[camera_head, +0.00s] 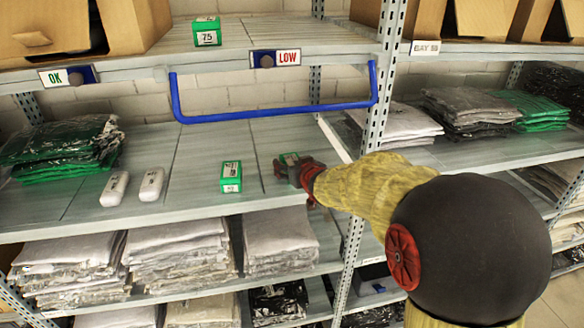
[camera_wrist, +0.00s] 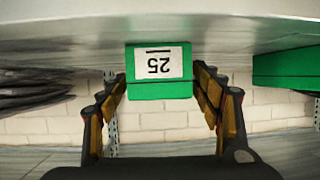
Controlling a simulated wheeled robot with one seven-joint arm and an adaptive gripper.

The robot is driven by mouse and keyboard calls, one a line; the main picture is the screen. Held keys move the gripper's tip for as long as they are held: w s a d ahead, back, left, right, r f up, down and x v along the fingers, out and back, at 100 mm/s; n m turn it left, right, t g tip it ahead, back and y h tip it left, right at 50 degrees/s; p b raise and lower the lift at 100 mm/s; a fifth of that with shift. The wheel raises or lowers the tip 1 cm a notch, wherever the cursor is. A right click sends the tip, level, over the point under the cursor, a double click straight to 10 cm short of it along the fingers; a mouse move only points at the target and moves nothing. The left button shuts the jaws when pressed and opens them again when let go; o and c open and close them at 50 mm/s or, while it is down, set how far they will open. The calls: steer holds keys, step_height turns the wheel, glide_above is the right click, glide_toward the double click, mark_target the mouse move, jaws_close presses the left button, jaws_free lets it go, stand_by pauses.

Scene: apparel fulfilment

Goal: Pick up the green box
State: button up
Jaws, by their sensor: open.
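A green box (camera_head: 289,158) stands on the middle shelf, partly hidden behind my gripper (camera_head: 294,172). In the wrist view, which is upside down, this green box (camera_wrist: 159,90) has a white label reading 25. It lies between the two fingers of my open gripper (camera_wrist: 161,84), with a finger on each side; I cannot tell whether they touch it. A second green box (camera_head: 231,177) with a white label stands to its left on the shelf and shows at the right edge of the wrist view (camera_wrist: 285,68). A third green box (camera_head: 207,32), labelled 75, is on the upper shelf.
The middle shelf (camera_head: 200,180) also holds two white rounded items (camera_head: 133,186) and dark and green bagged garments (camera_head: 62,148). A blue bar (camera_head: 275,110) hangs below the upper shelf. A perforated upright post (camera_head: 372,130) stands right of my gripper. Folded bagged clothes (camera_head: 180,250) fill the shelf below.

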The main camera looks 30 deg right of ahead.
steer(key=shift+w+f, duration=0.15)
steer(key=shift+w, duration=0.3)
steer(key=shift+s, duration=0.1)
steer(key=shift+c, duration=0.5)
steer(key=c, duration=1.1)
steer(key=shift+c, duration=0.2)
